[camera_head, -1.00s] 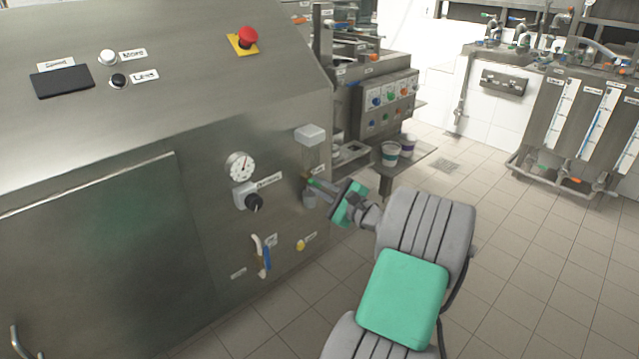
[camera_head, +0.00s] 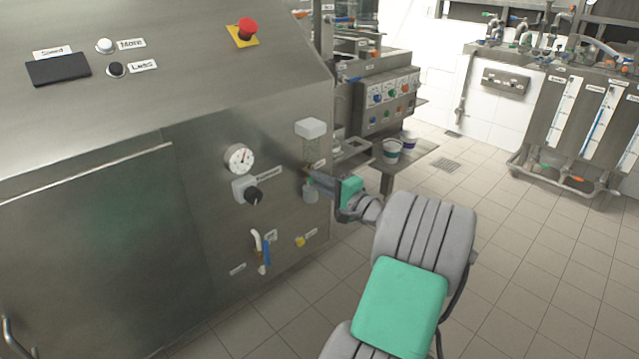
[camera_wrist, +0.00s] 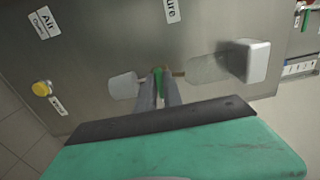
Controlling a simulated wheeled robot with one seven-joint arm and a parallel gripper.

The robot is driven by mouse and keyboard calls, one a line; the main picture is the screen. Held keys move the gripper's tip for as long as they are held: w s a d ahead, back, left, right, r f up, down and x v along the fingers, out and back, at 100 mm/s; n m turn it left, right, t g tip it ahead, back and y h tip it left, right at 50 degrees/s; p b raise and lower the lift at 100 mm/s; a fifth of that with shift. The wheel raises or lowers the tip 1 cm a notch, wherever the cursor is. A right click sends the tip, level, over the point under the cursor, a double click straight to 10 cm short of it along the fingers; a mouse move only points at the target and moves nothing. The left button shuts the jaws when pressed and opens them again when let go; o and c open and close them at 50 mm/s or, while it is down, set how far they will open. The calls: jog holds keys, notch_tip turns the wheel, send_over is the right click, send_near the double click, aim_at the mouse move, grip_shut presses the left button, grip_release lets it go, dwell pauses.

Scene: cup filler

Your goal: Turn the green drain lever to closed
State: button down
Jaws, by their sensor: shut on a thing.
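The green drain lever (camera_wrist: 158,79) shows as a small green piece between the two fingertips of my gripper (camera_wrist: 159,88) in the wrist view. The fingers are shut on it. The lever sits on a short brownish pipe between a clear cylinder (camera_wrist: 207,68) and a white cup-shaped part (camera_wrist: 124,86). In the head view my gripper (camera_head: 313,178) reaches the right end of the machine's front, below a white block (camera_head: 310,128). The lever is mostly hidden by the fingers there, so its exact angle is hard to tell.
A dial gauge (camera_head: 239,159), a black knob (camera_head: 253,195), a blue-handled valve (camera_head: 266,253) and a yellow knob (camera_head: 300,241) are on the steel panel near my gripper. Two cups (camera_head: 392,150) stand on a shelf behind.

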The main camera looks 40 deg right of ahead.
dwell(0.3)
jog(key=c, duration=1.5)
grip_release()
jog(key=s+b, duration=0.7)
jog(key=b, duration=0.4)
jog(key=shift+s, duration=0.4)
